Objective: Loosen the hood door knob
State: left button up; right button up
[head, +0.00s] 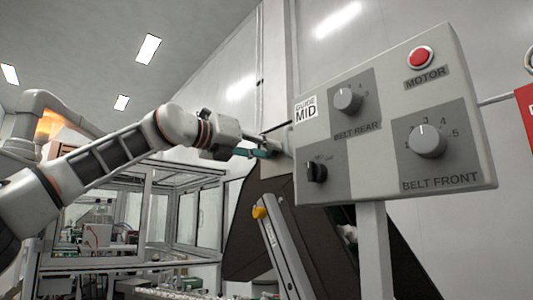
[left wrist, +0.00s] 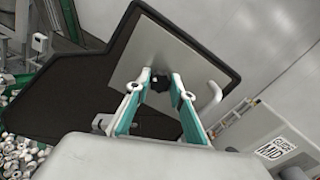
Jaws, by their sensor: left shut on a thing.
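The small black knob (left wrist: 160,83) shows in the left wrist view on a plain grey panel (left wrist: 160,52) set in a dark hood (left wrist: 95,80). My left gripper (left wrist: 160,90) has its two teal-edged fingers on either side of the knob, shut on it. In the head view my left gripper (head: 274,148) reaches in from the left to the dark hood (head: 250,220), close to the control box's left edge. The knob itself is hidden in the head view. My right gripper is not in view.
A control box (head: 390,120) on a post (head: 375,250) stands close right of the left gripper. A yellow-knobbed rail (head: 280,245) slants below. A white bent handle (left wrist: 209,99) is right of the fingers. Many small parts (left wrist: 20,150) lie at lower left.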

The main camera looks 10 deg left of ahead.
pick_arm(q)
jog(key=n, duration=0.3)
jog(key=shift+n+b, duration=0.3)
jog(key=shift+b, duration=0.05)
jog(key=n, duration=0.4)
jog(key=shift+n+b, duration=0.3)
jog(key=shift+b, duration=0.1)
jog(key=n, duration=0.2)
jog(key=shift+n, duration=0.3)
jog(key=n+b, duration=0.1)
jog(key=n, duration=0.1)
jog(key=shift+n, duration=0.9)
jog(key=o, duration=1.1)
